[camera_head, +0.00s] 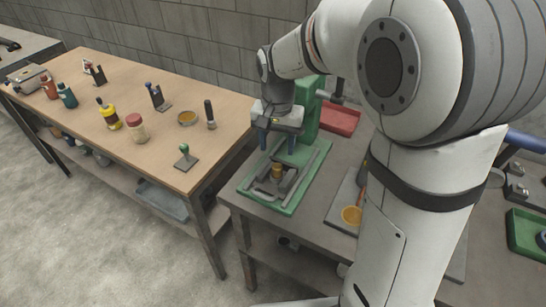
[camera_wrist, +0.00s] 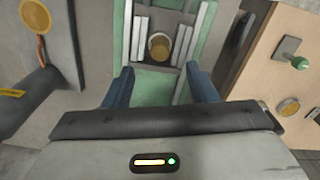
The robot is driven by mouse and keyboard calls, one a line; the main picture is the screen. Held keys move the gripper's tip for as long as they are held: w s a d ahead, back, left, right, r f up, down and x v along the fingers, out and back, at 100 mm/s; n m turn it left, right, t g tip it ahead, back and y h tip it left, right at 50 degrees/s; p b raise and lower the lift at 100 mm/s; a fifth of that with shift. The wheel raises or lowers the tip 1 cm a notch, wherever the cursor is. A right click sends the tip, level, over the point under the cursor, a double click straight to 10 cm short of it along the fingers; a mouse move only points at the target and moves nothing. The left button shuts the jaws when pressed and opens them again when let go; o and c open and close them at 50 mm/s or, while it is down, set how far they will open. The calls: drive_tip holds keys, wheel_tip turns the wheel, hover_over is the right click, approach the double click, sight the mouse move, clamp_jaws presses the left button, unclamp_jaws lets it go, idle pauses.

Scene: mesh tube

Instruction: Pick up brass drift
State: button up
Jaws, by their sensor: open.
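The brass drift (camera_head: 277,172) is a short, gold-brown cylinder standing on the grey bed of a green press (camera_head: 308,113). In the wrist view the brass drift (camera_wrist: 159,45) shows from above, between pale metal bars. My gripper (camera_head: 277,143) is above the press bed, over the drift and apart from it. In the wrist view its two blue fingers (camera_wrist: 160,82) are spread wide, with nothing between them. The drift lies beyond the fingertips in that view, roughly midway between them.
The press's green column stands close behind my gripper. A red tray (camera_head: 338,119) is behind it. A grey board with a yellow round piece (camera_head: 351,215) lies to the right. A wooden table (camera_head: 150,75) at left holds bottles, a jar and small tools.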

sight(277, 165)
drive_tip(key=f, duration=0.5)
drive_tip(key=f+p, duration=0.1)
drive_tip(key=f, duration=0.1)
drive_tip(key=shift+w+d+f, duration=0.1)
drive_tip(key=shift+w+f, duration=0.2)
drive_tip(key=shift+f, duration=0.1)
drive_tip(key=shift+c, duration=0.2)
clamp_jaws()
